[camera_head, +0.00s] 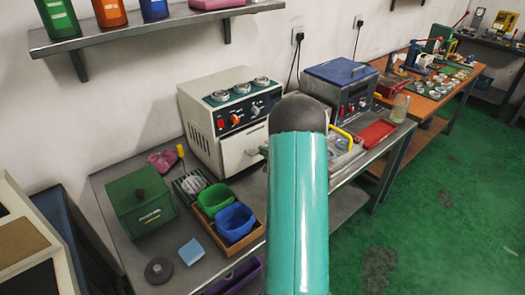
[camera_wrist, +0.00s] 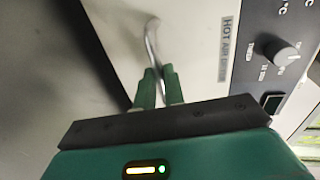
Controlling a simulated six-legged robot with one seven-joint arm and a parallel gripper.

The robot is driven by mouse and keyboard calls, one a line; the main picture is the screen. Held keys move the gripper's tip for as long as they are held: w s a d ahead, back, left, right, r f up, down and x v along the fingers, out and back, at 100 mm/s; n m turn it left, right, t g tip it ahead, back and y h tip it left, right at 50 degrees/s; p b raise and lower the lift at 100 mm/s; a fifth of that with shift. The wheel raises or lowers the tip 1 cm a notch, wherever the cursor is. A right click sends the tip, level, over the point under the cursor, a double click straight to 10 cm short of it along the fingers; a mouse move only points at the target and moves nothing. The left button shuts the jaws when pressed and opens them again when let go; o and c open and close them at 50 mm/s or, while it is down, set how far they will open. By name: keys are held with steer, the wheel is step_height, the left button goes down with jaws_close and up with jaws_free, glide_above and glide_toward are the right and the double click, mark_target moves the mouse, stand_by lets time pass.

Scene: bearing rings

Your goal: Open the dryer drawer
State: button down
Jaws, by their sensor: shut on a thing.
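The dryer (camera_head: 205,97) is a cream box on the bench with a dark control panel on its front. Its pale drawer front (camera_head: 240,148) is below the panel, partly hidden by my teal arm. In the wrist view the drawer front (camera_wrist: 195,50) carries printed "HOT AIR" lettering and a curved metal handle (camera_wrist: 151,42). My gripper (camera_wrist: 158,75) is shut on the handle, with its green fingers on either side of the bar. I cannot tell how far the drawer stands out.
A green lidded box (camera_head: 140,205), a green bin (camera_head: 215,198) and a blue bin (camera_head: 235,222) stand on the bench left of my arm. A blue-topped machine (camera_head: 340,80) and red tray (camera_head: 376,133) are to the right. A shelf (camera_head: 150,28) hangs above.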

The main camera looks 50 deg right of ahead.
steer(key=f+v, duration=0.1)
steer(key=v, duration=0.7)
steer(key=f+v, duration=0.2)
steer(key=v, duration=0.7)
steer(key=shift+s+a+f, duration=0.15)
steer(key=shift+s, duration=0.5)
steer(key=c, duration=1.5)
jaws_free()
steer(key=v, duration=1.3)
steer(key=shift+s, duration=0.4)
steer(key=shift+a, duration=0.1)
